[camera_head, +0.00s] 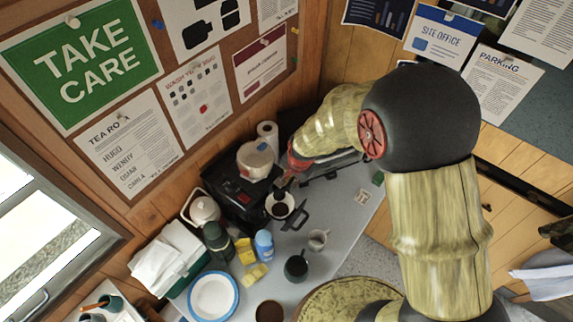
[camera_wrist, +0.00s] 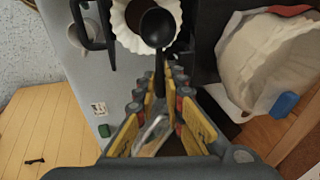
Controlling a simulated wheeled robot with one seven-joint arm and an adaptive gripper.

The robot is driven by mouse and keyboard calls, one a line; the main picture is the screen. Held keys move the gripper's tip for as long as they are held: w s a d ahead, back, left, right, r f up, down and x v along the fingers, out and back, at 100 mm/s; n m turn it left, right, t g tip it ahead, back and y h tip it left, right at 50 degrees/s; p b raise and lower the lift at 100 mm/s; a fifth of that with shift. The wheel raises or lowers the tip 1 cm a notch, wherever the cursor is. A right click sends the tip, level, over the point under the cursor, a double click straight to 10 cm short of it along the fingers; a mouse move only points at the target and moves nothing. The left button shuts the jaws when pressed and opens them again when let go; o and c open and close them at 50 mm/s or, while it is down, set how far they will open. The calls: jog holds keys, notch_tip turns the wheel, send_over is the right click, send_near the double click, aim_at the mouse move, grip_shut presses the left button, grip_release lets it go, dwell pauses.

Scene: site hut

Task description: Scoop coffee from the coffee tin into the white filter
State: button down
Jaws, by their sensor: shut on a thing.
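My gripper (camera_wrist: 160,100) is shut on the black handle of a scoop. The scoop's round black bowl (camera_wrist: 158,27) is over the white filter (camera_wrist: 122,28) in the wrist view; what the bowl holds is too dark to tell. The fluted filter has something brown inside, beside the bowl. In the head view the filter (camera_head: 291,206) sits in a black holder by the coffee machine, with my gripper (camera_head: 284,184) just above it. A round container with a brown inside (camera_head: 269,312) at the bottom edge may be the coffee tin; it is partly cut off.
A black coffee machine (camera_head: 236,190) stands against the wall with a white tub on top. A grey mug (camera_head: 318,239), a dark green mug (camera_head: 296,268), a blue bottle (camera_head: 264,245), yellow packets and a blue-rimmed plate (camera_head: 236,297) crowd the counter. The counter right of the filter is clearer.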

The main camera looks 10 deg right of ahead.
jog(key=p+v, duration=0.2)
jog(key=v, duration=0.2)
jog(key=shift+w+a+r+p, duration=0.1)
jog(key=shift+w+r+p, duration=0.05)
jog(key=shift+w+p, duration=0.2)
jog(key=shift+s, duration=0.1)
dwell(0.5)
